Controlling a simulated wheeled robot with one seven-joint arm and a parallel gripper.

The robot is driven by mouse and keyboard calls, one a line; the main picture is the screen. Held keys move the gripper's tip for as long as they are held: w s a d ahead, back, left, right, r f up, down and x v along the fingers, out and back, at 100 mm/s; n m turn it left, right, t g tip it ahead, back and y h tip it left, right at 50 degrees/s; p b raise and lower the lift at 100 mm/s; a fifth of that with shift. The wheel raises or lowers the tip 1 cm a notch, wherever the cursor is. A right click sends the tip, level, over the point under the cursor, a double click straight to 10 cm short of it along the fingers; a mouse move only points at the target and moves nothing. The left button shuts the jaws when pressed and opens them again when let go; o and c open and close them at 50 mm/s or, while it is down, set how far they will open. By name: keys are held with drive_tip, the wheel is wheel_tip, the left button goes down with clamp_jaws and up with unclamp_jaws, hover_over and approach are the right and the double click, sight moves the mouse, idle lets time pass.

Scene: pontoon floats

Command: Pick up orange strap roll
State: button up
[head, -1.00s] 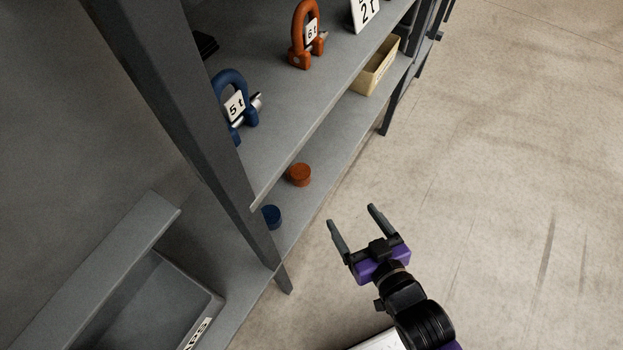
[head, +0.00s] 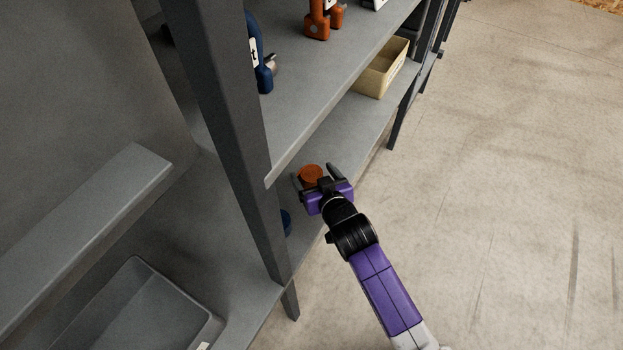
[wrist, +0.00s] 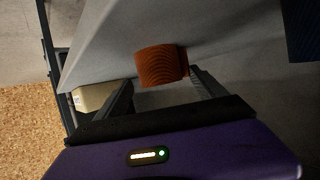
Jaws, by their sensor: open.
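The orange strap roll (head: 311,174) sits on the lower shelf in the head view, partly hidden by my gripper. In the wrist view the orange roll (wrist: 161,66) shows its ribbed side, just beyond and between the fingertips, nearer the right finger. My gripper (head: 316,174) is open and empty, reaching in over the lower shelf with its fingers toward the roll. In the wrist view my gripper's fingers (wrist: 160,78) stand apart. Whether the right fingertip touches the roll, I cannot tell.
A blue roll (head: 286,222) is partly hidden behind the dark shelf post (head: 228,130). The upper shelf (head: 320,110) overhangs the roll. A cream bin (head: 381,70) stands farther along the lower shelf. A grey bin (head: 140,310) lies at lower left. The floor at right is clear.

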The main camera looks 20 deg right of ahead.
sight(308, 168)
drive_tip(key=b+x, duration=0.1)
drive_tip(key=x, duration=0.3)
drive_tip(key=shift+a, duration=0.15)
drive_tip(key=shift+c, duration=0.4)
drive_tip(key=c, duration=1.5)
